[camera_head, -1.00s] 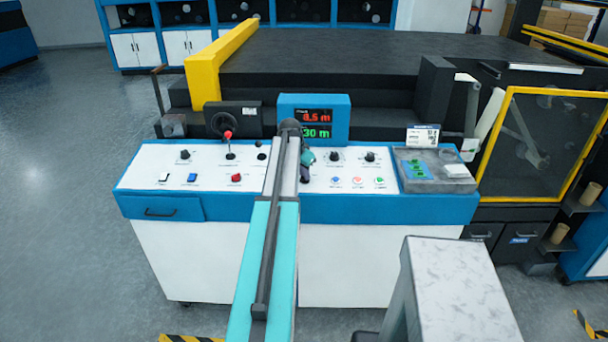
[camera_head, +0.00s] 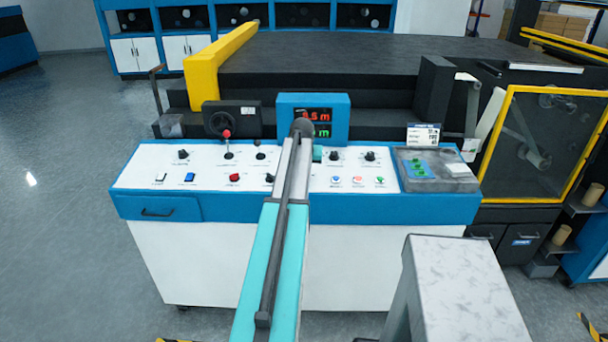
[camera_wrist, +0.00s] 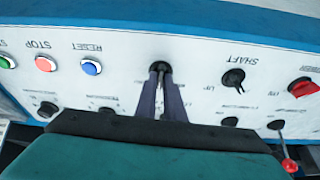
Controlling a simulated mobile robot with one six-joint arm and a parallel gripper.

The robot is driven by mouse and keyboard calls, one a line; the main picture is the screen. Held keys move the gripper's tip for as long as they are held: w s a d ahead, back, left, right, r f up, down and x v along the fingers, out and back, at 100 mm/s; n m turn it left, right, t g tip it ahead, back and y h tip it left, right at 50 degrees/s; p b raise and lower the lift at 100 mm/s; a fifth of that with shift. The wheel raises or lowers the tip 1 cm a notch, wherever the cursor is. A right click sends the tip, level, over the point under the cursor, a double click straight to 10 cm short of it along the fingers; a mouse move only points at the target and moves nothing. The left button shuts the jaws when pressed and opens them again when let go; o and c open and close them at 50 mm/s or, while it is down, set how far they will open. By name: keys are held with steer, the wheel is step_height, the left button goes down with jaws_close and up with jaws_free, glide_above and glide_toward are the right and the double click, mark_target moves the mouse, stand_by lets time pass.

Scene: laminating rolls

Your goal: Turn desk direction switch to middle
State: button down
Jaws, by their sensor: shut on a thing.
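In the wrist view, my gripper (camera_wrist: 160,82) is shut on a black rotary switch (camera_wrist: 159,67) on the white sloping panel. The two dark fingers lie on either side of the knob. Its label is hidden, and I cannot read which way the knob points. The switch sits between the blue RESET button (camera_wrist: 91,67) and the black SHAFT switch (camera_wrist: 234,77). In the head view my arm hides this switch and the fingers; only a small teal part of my gripper shows beside the arm.
The console (camera_head: 150,208) also carries a red STOP button (camera_head: 358,180), a red-balled lever (camera_head: 227,134), a red switch (camera_head: 235,177) and several black knobs. A display box (camera_head: 338,103) stands behind my arm. A grey block (camera_head: 465,280) stands front right.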

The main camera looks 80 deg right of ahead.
steer(key=shift+s+f+n, duration=0.15)
steer(key=shift+n, duration=0.25)
steer(key=c, duration=1.9)
jaws_free()
steer(key=shift+o, duration=0.2)
steer(key=shift+r, duration=0.2)
steer(key=b+v, duration=0.3)
steer(key=v, duration=1)
steer(key=shift+a+r, duration=0.15)
